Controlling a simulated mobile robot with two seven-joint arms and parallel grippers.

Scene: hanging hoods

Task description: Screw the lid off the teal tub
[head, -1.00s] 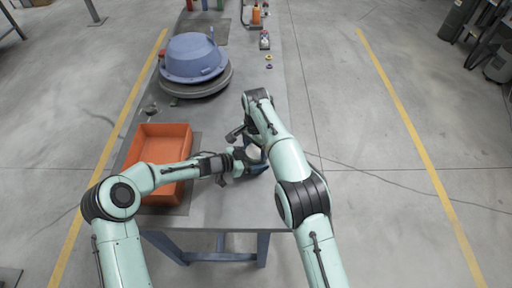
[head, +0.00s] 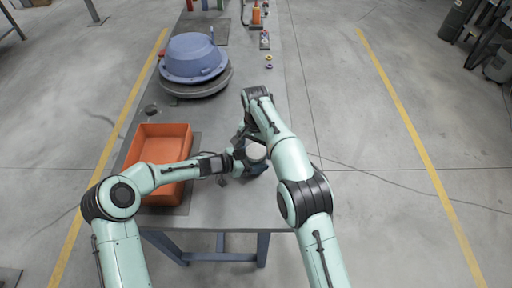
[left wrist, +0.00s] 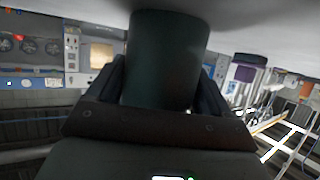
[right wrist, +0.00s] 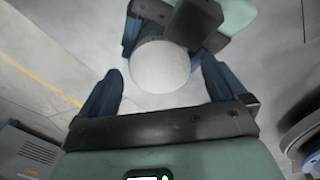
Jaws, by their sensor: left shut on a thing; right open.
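The teal tub (left wrist: 165,62) looks dark in the left wrist view, standing between the fingers of my left gripper (left wrist: 165,85). Its round whitish lid (head: 256,152) sits on top in the head view, near the table's right edge. My left gripper (head: 240,160) is shut on the tub's side from the left. In the right wrist view the lid (right wrist: 160,67) lies between the spread fingers of my right gripper (right wrist: 158,85), with gaps on both sides. The right gripper is open; whether its fingertips reach down to lid height is unclear.
An orange bin (head: 158,193) stands on the grey table (head: 225,210) left of the tub, under my left arm. A blue domed hood (head: 194,56) rests on a round base farther back. Small coloured items (head: 268,62) lie along the right edge.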

